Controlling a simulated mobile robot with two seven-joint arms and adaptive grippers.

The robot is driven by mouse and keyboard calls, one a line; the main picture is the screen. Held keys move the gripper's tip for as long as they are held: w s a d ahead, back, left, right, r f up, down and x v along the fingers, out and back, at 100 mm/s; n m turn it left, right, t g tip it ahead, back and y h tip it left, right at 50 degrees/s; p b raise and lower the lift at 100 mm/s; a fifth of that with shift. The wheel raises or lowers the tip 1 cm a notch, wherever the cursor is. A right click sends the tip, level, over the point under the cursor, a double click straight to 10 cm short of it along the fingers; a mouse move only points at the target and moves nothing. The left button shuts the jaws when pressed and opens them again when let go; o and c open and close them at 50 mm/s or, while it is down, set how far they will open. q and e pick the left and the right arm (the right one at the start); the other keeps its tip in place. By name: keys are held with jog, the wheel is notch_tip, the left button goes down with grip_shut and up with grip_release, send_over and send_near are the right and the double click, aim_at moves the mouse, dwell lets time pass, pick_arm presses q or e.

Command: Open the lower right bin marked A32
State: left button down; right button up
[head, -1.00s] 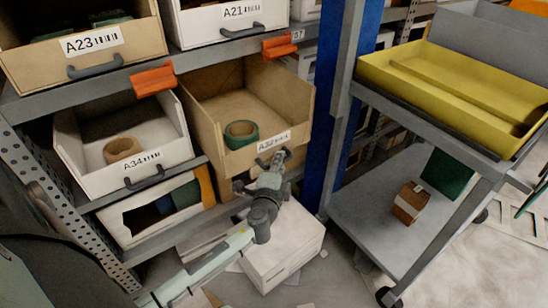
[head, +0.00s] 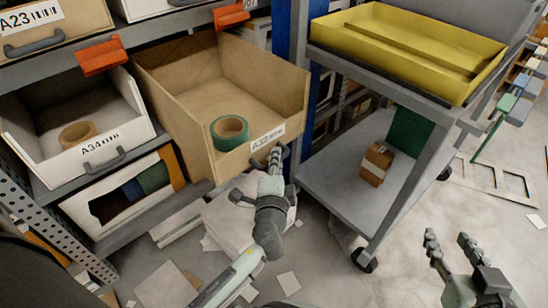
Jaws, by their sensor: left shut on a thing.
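The tan bin marked A32 (head: 232,75) is slid well out of the lower rack on the right, its open top showing a green tape roll (head: 230,132) near its front. Its label (head: 268,138) is on the front panel. My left gripper (head: 258,178) is at that front panel, just below the label, shut on the bin's handle, which my fingers hide. My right gripper (head: 449,246) is at the lower right, open and empty, its fingers apart over the floor.
The white bin A34 (head: 95,160) with a tan roll stands left of it. A white box (head: 245,215) lies below the bin. A grey cart (head: 345,180) with a yellow tray (head: 410,50) and a small carton (head: 376,163) stands close right.

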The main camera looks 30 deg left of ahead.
pick_arm(q)
jog(key=c, duration=1.5)
grip_release()
jog(key=shift+c, duration=0.2)
